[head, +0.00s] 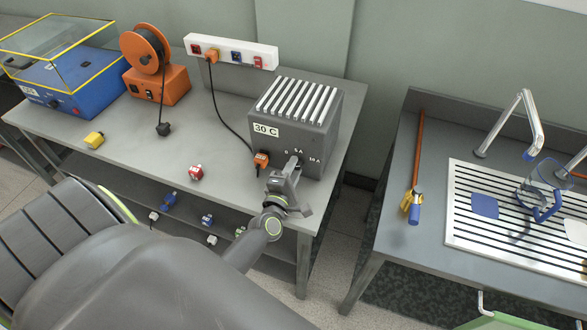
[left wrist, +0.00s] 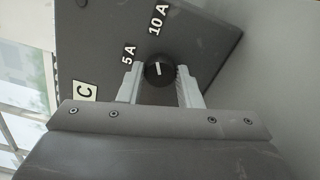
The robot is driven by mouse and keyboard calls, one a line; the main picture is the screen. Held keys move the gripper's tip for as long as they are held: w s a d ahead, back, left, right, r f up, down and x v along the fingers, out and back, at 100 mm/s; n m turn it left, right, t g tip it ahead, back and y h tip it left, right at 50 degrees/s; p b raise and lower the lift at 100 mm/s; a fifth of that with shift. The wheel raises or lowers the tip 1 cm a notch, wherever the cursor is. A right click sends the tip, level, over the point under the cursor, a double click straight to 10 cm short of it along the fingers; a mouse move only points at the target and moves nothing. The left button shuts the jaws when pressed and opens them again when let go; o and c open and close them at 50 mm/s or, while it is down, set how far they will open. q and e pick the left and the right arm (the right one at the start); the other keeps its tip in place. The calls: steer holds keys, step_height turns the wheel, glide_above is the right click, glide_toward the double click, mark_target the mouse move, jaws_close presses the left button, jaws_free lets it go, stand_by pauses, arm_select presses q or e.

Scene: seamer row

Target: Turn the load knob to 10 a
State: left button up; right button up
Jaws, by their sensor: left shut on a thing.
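The load box (head: 285,135) is dark grey with pale slats on top and a "30 C" label, near the right end of the left bench. Its front carries the marks 5 A (left wrist: 128,55) and 10 A (left wrist: 158,19). The black load knob (left wrist: 160,72) has a short white line, roughly upright in the left wrist view and towards the 10 A side; its exact setting is hard to tell. My left gripper (head: 294,166) is shut on the knob, with one finger on each side. In the head view the gripper hides the knob. My right gripper is not in view.
An orange plug (head: 261,160) with a black cable sits in the box's front, left of my gripper. A power strip (head: 232,52) is behind. A gap separates the right-hand sink bench (head: 400,235).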

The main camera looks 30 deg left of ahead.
arm_select(q)
steer(key=shift+f, duration=0.1)
stand_by(0.3)
steer(key=o, duration=1)
steer(key=shift+c, duration=0.2)
steer(key=b+v, duration=0.3)
steer(key=v, duration=0.6)
steer(key=shift+s+a+f, duration=0.1)
steer(key=shift+f, duration=0.05)
steer(key=b+v, duration=0.6)
steer(key=v, duration=0.2)
steer(key=shift+s+b, duration=0.2)
steer(key=shift+b, duration=0.15)
